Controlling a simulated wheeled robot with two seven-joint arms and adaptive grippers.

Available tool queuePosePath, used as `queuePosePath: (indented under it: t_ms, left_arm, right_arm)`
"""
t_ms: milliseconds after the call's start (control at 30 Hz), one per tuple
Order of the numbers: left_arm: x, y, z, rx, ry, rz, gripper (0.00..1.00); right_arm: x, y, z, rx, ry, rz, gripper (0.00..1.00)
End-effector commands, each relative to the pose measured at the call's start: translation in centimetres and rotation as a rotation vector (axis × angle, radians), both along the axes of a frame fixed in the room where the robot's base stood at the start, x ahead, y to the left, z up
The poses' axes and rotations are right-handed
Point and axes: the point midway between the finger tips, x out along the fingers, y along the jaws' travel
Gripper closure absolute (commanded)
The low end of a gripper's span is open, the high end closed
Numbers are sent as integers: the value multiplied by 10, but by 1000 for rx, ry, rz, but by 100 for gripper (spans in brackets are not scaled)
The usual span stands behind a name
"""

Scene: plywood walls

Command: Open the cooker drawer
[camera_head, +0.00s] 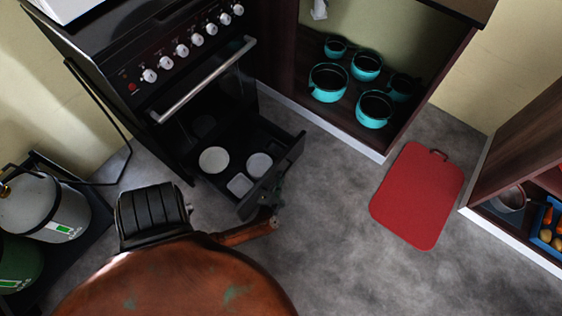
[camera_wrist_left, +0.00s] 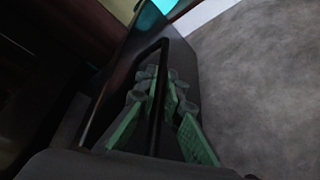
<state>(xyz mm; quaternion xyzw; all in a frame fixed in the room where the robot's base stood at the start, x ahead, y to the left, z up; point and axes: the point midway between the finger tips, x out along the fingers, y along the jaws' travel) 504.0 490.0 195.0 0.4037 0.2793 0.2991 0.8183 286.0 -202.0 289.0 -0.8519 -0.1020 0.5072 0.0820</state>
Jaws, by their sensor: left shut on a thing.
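The black cooker (camera_head: 165,110) stands at the upper left of the head view. Its bottom drawer (camera_head: 291,157) is pulled out over the floor, with white dishes (camera_head: 213,160) inside. My left gripper (camera_head: 274,195) is at the outer end of the drawer front and partly hidden by the arm. My right gripper is in neither view.
An open cabinet with turquoise pots (camera_head: 328,82) stands right of the cooker. A red board (camera_head: 418,195) lies on the grey floor, with clear floor between it and the drawer. Gas cylinders (camera_head: 45,210) stand at the left.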

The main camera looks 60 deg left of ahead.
Motion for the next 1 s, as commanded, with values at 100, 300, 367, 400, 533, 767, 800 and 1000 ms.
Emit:
queuePosePath:
  t_ms: [100,300,367,400,533,767,800,1000]
  left_arm:
    - [2,0,1,1,-3,-2,100]
    - [2,-1,1,0,-3,-3,84]
    - [2,-1,1,0,-3,-3,84]
    - [2,-1,1,0,-2,-2,84]
    - [1,-1,1,0,-1,-3,84]
    - [-16,-19,5,-2,-1,-1,84]
    - [-21,-24,6,-3,1,-1,84]
    - [-40,-45,13,-2,0,-2,84]
  right_arm:
    - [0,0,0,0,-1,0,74]
    - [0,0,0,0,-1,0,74]
    - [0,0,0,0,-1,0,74]
    - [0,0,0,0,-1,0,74]
    - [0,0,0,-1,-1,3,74]
    - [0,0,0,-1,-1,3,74]
    - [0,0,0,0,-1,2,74]
    - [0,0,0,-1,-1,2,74]
